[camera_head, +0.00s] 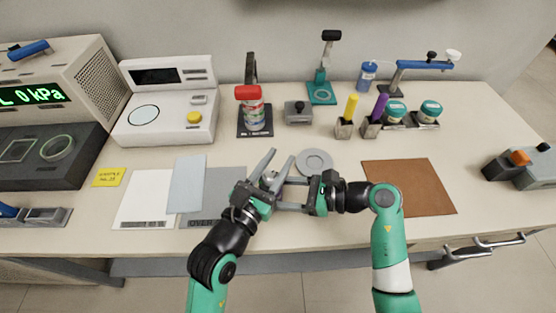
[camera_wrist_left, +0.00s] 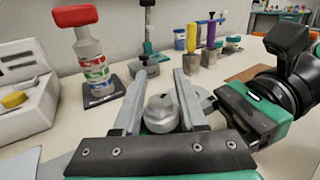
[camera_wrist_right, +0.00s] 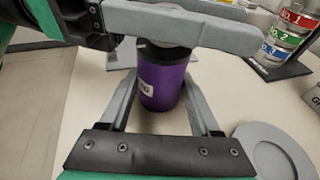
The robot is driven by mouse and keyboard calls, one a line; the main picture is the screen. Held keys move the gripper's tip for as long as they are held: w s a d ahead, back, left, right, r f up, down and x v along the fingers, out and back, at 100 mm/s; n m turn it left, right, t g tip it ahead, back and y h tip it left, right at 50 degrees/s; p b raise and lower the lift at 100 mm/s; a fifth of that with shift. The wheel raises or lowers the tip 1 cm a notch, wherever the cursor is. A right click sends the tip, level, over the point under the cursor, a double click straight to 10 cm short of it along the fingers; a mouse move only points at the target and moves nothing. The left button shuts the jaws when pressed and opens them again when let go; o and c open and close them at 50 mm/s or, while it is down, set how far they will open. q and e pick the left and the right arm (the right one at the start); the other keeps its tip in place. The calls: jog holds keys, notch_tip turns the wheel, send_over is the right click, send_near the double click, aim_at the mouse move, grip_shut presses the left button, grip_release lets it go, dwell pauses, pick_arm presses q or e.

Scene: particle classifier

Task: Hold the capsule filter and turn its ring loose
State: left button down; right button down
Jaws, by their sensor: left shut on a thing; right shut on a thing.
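The capsule filter has a purple body (camera_wrist_right: 165,88) with a pale label, seen upright in the right wrist view. Its silver top (camera_wrist_left: 160,115), which has a small knob, shows in the left wrist view. My left gripper (camera_head: 281,157) is shut around this top part, with one finger on each side. My right gripper (camera_head: 283,194) is shut on the purple body, lower down. In the right wrist view a left finger hides most of the top, so I cannot make out the ring's edge. In the head view the grippers cover most of the filter.
A grey round dish (camera_head: 314,161) lies just behind the grippers. A brown mat (camera_head: 425,190) is at right, and white and grey sheets (camera_head: 146,195) are at left. A red-topped bottle (camera_head: 251,108) and other bench tools stand further back.

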pick_arm(q)
jog(key=c, duration=0.7)
grip_release()
jog(key=shift+f, duration=0.15)
jog(key=v, duration=1.2)
